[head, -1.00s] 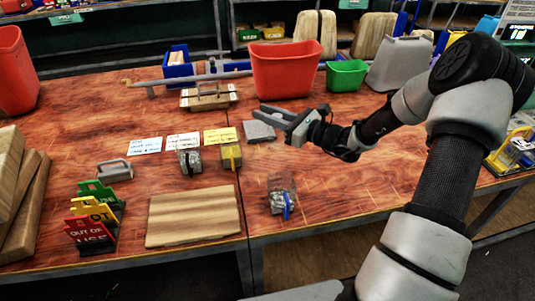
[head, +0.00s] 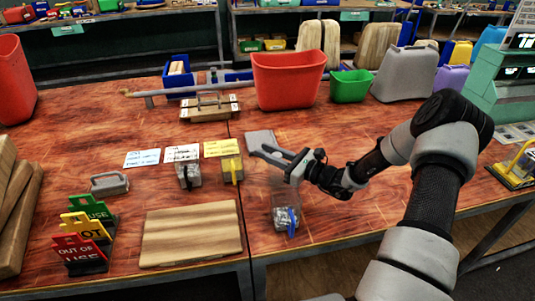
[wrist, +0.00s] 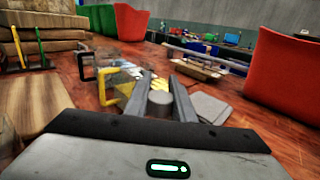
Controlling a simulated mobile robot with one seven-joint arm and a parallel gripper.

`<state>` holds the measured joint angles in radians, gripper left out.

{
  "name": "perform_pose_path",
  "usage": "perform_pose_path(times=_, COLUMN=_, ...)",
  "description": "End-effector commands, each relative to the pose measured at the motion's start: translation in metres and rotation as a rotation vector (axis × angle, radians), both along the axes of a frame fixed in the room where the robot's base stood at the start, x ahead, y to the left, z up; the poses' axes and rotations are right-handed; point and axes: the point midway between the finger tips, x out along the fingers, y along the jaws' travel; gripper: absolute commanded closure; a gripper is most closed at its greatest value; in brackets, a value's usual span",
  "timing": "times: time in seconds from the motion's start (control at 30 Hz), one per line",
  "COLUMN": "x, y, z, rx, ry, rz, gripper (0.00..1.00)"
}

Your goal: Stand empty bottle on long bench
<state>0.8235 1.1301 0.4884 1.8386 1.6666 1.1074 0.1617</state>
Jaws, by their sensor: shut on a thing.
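My gripper (head: 263,151) is above the long bench (head: 320,150), beside the grey square plate (head: 261,142). In the wrist view, its two fingers (wrist: 160,95) are closed on a grey round piece (wrist: 160,104), apparently the top of the empty bottle. The bottle's body is hidden or too clear to make out. A faint see-through shape shows below the gripper in the head view. I cannot tell whether it is the bottle or part of the clear container with a blue handle (head: 286,218) there.
Clear containers with black (head: 187,172) and yellow (head: 233,168) handles stand left of the gripper, before label cards (head: 182,153). A wooden board (head: 191,234) lies at the front. A red bin (head: 288,80) and green bin (head: 350,84) stand behind. The bench right of the plate is fairly clear.

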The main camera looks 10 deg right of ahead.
Motion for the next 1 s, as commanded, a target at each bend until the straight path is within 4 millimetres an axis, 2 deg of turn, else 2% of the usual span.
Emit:
perform_pose_path(times=0.27, x=0.0, y=0.0, z=-0.002, rx=-0.001, ry=-0.001, rz=0.0, gripper=1.0)
perform_pose_path(times=0.3, x=0.0, y=0.0, z=-0.002, rx=-0.001, ry=-0.001, rz=0.0, gripper=0.76)
perform_pose_path(times=0.4, x=0.0, y=0.0, z=-0.002, rx=-0.001, ry=-0.001, rz=0.0, gripper=0.59)
perform_pose_path(times=0.73, x=0.0, y=0.0, z=0.002, rx=-0.001, ry=-0.001, rz=0.0, gripper=0.59)
perform_pose_path(times=0.87, x=-0.008, y=-0.01, z=0.0, rx=-0.002, ry=0.001, rz=-0.003, gripper=0.59)
perform_pose_path(times=1.0, x=-0.028, y=-0.031, z=0.0, rx=-0.003, ry=0.0, rz=-0.005, gripper=0.59)
